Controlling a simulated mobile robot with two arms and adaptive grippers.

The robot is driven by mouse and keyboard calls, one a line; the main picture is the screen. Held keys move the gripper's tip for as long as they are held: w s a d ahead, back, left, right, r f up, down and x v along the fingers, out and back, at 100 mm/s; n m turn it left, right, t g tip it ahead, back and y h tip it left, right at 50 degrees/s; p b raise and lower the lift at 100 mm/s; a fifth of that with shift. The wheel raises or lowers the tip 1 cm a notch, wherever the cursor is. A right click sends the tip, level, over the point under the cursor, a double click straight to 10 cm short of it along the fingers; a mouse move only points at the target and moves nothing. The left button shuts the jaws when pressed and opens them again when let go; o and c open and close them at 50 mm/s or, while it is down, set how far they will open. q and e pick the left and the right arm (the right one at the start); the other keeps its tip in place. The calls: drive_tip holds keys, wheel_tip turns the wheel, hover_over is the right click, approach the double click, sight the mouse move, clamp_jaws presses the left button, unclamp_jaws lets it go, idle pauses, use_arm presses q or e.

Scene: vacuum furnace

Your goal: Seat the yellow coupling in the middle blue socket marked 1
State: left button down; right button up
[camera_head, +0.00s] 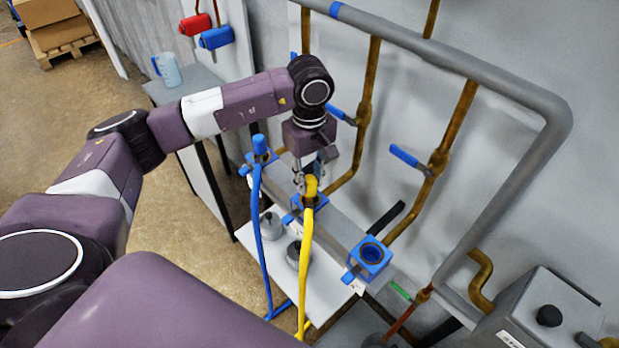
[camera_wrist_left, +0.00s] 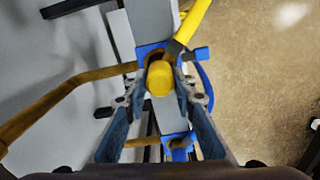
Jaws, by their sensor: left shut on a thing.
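The yellow coupling (camera_head: 311,186), with its yellow hose (camera_head: 304,250) hanging down, is at the middle blue socket (camera_head: 322,202). My left gripper (camera_head: 305,178) points down and is shut on the coupling. In the left wrist view, the coupling (camera_wrist_left: 160,78) lies between the fingertips of my left gripper (camera_wrist_left: 161,92), over the middle blue socket (camera_wrist_left: 143,50). The coupling hides much of the socket opening, and I cannot tell whether it is above it or partly inside. The socket's mark is not legible. My right gripper is not in view.
A blue coupling with a blue hose (camera_head: 258,200) stands in the left socket. The right blue socket (camera_head: 370,254) is empty. Grey weights (camera_head: 271,226) stand on the white shelf (camera_head: 262,270) below. Brown pipes and blue-handled valves (camera_head: 405,156) line the wall behind.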

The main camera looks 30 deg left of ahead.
use_arm(q)
drive_tip(key=shift+f+b, duration=0.3)
drive_tip(key=shift+b, duration=0.15)
idle(0.4)
drive_tip(key=c, duration=1.5)
unclamp_jaws()
wheel_tip(320, 180, up, 12)
drive_tip(key=shift+r, duration=0.1)
